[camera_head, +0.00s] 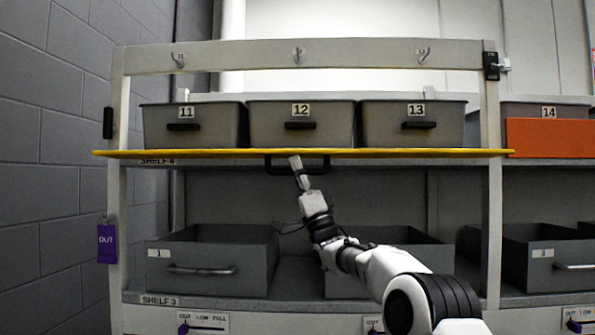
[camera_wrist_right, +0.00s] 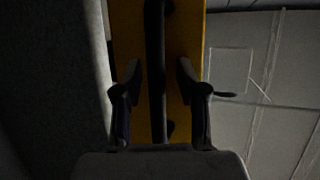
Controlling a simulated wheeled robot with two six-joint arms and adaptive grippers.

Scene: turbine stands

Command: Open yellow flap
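The yellow flap (camera_head: 420,154) is seen nearly edge-on in the head view. It lies roughly level across the shelf front, below bins 11 to 13, and sticks out at both sides. Its black handle (camera_head: 322,168) hangs under its middle. My right gripper (camera_head: 295,163) is at this handle, reaching up from below. In the right wrist view, the black handle bar (camera_wrist_right: 155,60) runs between the two fingers of my right gripper (camera_wrist_right: 158,75), with the yellow flap (camera_wrist_right: 190,30) behind it. Gaps show on both sides of the bar, so the fingers are open around it. My left gripper is out of view.
Grey bins 11 (camera_head: 215,128), 12 (camera_head: 335,125) and 13 (camera_head: 385,130) stand above the flap. Open grey drawers, one labelled 1 (camera_head: 200,255), sit on the lower shelf. An orange panel (camera_head: 550,138) is at right. A latch (camera_head: 492,66) sits on the right post.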

